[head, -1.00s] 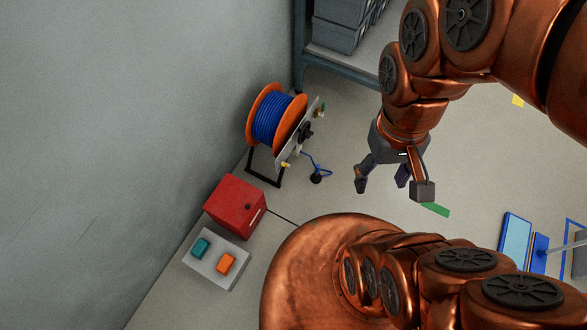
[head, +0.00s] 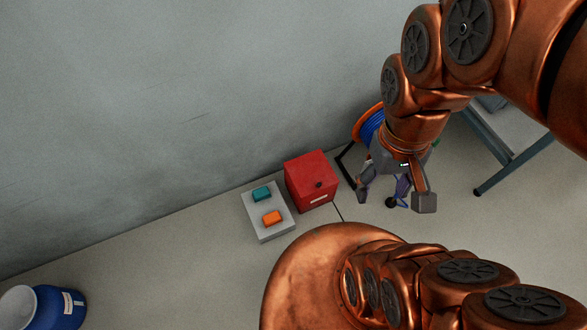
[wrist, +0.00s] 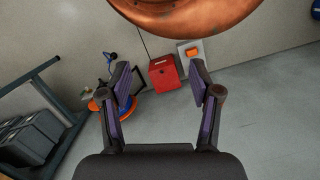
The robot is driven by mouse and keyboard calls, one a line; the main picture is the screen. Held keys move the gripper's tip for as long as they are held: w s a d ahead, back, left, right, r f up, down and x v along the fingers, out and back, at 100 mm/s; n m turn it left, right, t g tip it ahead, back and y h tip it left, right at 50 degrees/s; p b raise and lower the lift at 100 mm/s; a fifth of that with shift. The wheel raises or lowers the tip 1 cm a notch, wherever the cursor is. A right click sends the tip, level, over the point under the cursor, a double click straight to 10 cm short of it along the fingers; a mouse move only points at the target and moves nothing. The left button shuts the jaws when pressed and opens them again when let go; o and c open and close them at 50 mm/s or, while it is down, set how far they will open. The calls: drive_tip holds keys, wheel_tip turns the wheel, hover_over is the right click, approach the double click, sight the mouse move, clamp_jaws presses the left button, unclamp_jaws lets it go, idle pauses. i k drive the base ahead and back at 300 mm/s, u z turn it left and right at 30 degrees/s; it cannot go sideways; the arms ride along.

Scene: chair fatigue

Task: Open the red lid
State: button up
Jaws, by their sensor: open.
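In the wrist view the red box (wrist: 165,74) shows beyond and between my fingers, some way off. My gripper (head: 392,200) is open and empty, to the right of the box and not touching it. In the wrist view both fingers of my gripper (wrist: 163,85) are spread apart.
A grey panel (head: 281,224) with a teal block (head: 261,194) and an orange block (head: 272,218) lies left of the box. An orange-rimmed blue cable reel (head: 370,125) is partly hidden behind my gripper. A blue barrel (head: 60,308) stands at lower left. A metal rack (head: 510,160) stands right.

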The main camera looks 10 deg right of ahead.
sight(311, 174)
drive_tip(key=z, duration=1.05)
drive_tip(key=k, duration=1.15)
drive_tip(key=u, duration=1.6)
drive_tip(key=i, duration=0.5)
drive_tip(key=u, duration=0.05)
